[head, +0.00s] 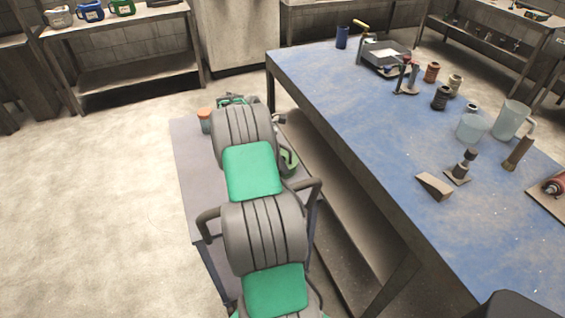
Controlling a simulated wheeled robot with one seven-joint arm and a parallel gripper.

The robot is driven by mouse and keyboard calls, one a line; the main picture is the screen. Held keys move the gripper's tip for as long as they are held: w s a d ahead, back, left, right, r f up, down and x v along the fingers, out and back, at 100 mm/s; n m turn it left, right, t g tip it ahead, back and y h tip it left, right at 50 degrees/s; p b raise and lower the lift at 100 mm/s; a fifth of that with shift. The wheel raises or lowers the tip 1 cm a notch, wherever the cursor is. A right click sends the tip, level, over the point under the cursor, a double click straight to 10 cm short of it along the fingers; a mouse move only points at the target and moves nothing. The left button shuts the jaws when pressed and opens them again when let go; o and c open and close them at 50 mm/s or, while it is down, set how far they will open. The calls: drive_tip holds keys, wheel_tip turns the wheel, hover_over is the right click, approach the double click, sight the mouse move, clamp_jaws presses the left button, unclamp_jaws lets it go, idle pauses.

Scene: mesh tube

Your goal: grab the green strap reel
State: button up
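My grey and green arm reaches out over a small grey table and covers most of its top. My gripper is not visible; the arm links hide that area. A green and dark item (232,100) shows at the table's far end, just beyond the arm. I cannot tell for certain which of these is the green strap reel.
The small grey table (190,165) also holds a jar with an orange lid (205,120). A large blue-topped workbench (400,150) with several tools and pots stands close on the right. A shelf table (125,75) with jugs stands at the back left. The floor at left is clear.

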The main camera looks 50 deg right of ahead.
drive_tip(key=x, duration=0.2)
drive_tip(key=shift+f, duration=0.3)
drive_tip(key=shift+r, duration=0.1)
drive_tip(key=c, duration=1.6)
